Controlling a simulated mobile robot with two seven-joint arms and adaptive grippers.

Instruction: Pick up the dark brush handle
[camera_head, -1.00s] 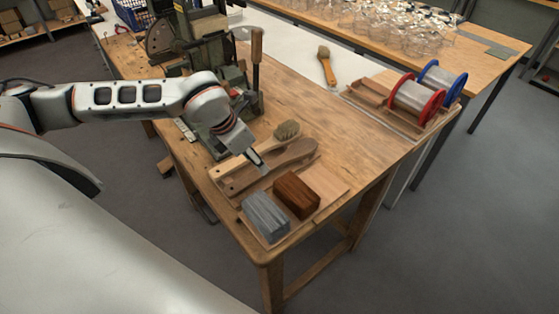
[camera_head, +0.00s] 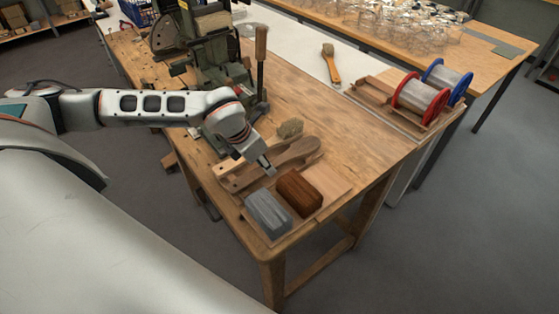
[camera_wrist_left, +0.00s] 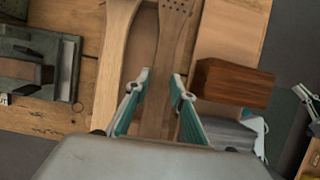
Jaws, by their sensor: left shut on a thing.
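The dark brush handle (camera_head: 298,149) lies on the front part of the wooden bench, its wide end towards the right. It also shows in the left wrist view (camera_wrist_left: 172,45), with small holes in its wide end. My left gripper (camera_head: 268,166) is at its narrow part. In the left wrist view the fingers (camera_wrist_left: 160,86) stand on either side of the dark handle, shut on it.
A reddish-brown block (camera_head: 298,192) and a grey block (camera_head: 267,212) sit just in front of the handles. A green machine (camera_head: 215,60) stands behind. A finished brush (camera_head: 331,65) and wire spools (camera_head: 420,94) are farther back. The bench middle is clear.

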